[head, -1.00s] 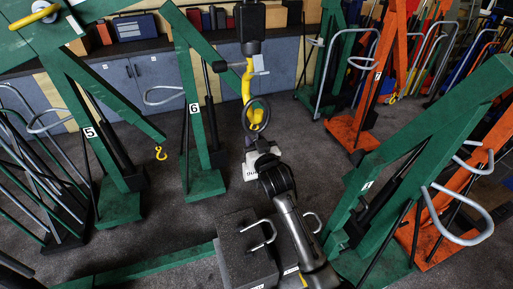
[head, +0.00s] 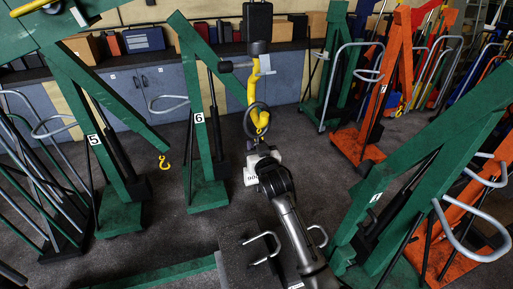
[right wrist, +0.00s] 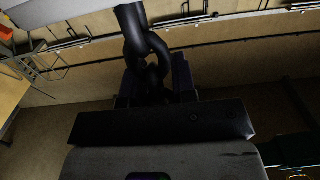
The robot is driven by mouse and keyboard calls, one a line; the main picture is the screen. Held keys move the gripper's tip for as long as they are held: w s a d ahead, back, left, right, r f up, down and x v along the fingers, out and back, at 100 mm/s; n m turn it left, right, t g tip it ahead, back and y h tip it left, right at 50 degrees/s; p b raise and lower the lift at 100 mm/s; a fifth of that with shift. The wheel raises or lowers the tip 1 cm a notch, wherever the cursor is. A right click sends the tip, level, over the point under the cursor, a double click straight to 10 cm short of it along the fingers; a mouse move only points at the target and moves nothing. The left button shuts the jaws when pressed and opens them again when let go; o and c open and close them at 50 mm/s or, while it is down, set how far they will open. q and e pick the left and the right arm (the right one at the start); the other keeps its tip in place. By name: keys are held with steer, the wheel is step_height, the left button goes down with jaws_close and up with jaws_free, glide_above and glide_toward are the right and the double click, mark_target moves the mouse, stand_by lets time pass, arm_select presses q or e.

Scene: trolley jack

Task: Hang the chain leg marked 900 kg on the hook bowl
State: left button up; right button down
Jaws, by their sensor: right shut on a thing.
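The yellow hook (head: 252,91) hangs under a black block near the top middle of the head view. A dark ring (head: 247,121) overlaps its lower part; I cannot tell whether it sits in the bowl or only in front of it. My right gripper (head: 261,153) is just below the ring, shut on the chain leg. Its dark links (right wrist: 147,55) rise from between the jaws in the right wrist view. My left gripper is not in view.
Green shop cranes numbered 5 (head: 118,170) and 6 (head: 203,150) stand at left. Another green crane (head: 425,185) and orange cranes (head: 392,80) stand at right. A cabinet bench (head: 150,90) runs behind.

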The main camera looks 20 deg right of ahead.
steer(key=shift+w+f+b, duration=0.2)
steer(key=shift+f+b, duration=0.5)
steer(key=shift+f, duration=0.6)
